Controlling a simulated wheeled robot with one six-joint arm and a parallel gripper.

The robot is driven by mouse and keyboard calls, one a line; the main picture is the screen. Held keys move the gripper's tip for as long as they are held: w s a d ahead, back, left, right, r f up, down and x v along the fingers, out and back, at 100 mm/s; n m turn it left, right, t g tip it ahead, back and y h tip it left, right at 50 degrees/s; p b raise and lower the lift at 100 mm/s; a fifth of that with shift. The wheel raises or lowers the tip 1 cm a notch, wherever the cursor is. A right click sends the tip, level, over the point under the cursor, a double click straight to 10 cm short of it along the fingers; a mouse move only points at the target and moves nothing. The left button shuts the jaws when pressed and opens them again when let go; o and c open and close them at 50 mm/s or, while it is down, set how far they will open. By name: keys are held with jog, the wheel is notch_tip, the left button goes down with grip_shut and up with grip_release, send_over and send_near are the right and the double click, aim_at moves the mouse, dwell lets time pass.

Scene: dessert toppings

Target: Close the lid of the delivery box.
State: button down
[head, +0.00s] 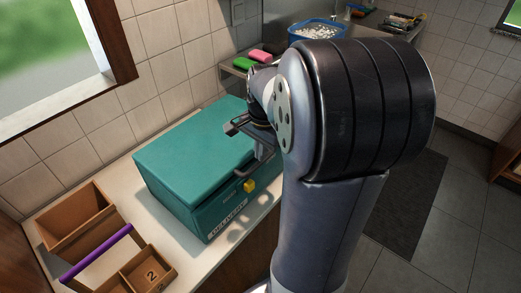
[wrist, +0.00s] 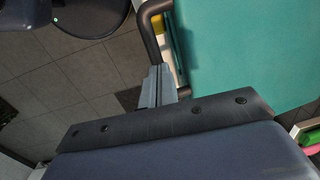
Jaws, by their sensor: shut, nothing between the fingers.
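The teal delivery box (head: 205,200) stands on the counter, with "DELIVERY" lettering and a yellow latch (head: 249,186) on its front. Its teal lid (head: 190,150) lies flat over the top and looks down; I cannot tell if the latch is engaged. A dark handle (head: 262,166) sticks out at the front, partly hidden by my arm. My gripper (head: 232,128) is over the lid's right part, partly hidden. In the wrist view my gripper (wrist: 158,75) is shut and empty, close beside the dark handle (wrist: 150,32) and the lid's edge (wrist: 235,50).
Wooden trays (head: 75,225) and a caddy with a purple handle (head: 97,252) stand left of the box. Green (head: 243,63) and pink (head: 260,55) items and a blue basin (head: 318,30) are behind. The wall runs along the box's far side.

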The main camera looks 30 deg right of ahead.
jog(key=shift+t, duration=0.3)
jog(key=f+b, duration=0.2)
jog(key=s+f+b, duration=0.1)
jog(key=f, duration=0.2)
jog(key=shift+s+b, duration=0.1)
jog(key=shift+b, duration=0.25)
jog(key=shift+d, duration=0.1)
notch_tip(320, 180, up, 15)
jog(key=s+d+p, duration=0.1)
jog(key=s+p, duration=0.1)
jog(key=p, duration=0.1)
jog(key=shift+p, duration=0.35)
jog(key=shift+f, duration=0.25)
notch_tip(320, 180, down, 13)
jog(key=w+b, duration=0.2)
jog(key=shift+a+b, duration=0.35)
jog(key=shift+a, duration=0.1)
